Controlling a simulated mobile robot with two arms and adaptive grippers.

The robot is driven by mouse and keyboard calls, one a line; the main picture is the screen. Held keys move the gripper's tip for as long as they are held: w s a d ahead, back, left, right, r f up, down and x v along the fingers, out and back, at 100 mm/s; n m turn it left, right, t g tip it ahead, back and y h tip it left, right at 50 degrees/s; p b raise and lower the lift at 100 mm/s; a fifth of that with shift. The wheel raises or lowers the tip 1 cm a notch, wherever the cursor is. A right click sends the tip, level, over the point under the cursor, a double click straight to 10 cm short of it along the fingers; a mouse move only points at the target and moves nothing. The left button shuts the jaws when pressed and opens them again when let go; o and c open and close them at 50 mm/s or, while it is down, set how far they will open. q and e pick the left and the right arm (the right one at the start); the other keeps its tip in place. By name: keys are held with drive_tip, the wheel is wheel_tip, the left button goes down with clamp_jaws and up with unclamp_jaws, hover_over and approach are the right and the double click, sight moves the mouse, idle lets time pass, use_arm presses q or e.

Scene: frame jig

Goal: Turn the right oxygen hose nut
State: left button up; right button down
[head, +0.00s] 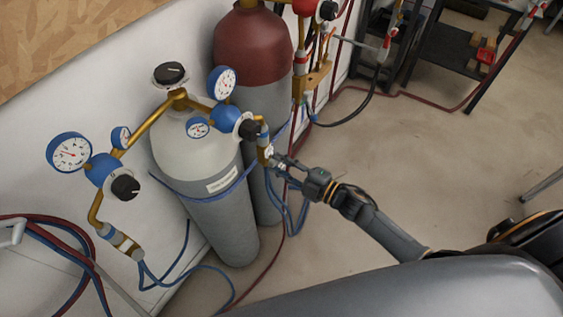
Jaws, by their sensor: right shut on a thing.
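The grey oxygen cylinder (205,185) stands against the white wall with a brass manifold on top. Its right regulator (226,117) is blue with two white-faced gauges and a black knob. A brass outlet (263,133) runs down from that regulator to the right hose nut (268,152), where a blue hose hangs below. My right gripper (275,161) comes in from the lower right and is shut on the nut. Its fingertips partly hide the nut. My left gripper is not in view.
The left regulator (103,169) hangs at the left with its own outlet and blue hose. A red-topped cylinder (252,45) stands behind. Red and blue hoses (50,245) loop at lower left. A black rack (450,45) stands at the back right. The concrete floor right of centre is clear.

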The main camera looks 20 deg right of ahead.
drive_tip(key=shift+m, duration=0.9)
drive_tip(key=c, duration=1.1)
unclamp_jaws()
drive_tip(key=v, duration=1.2)
drive_tip(key=shift+f, duration=0.1)
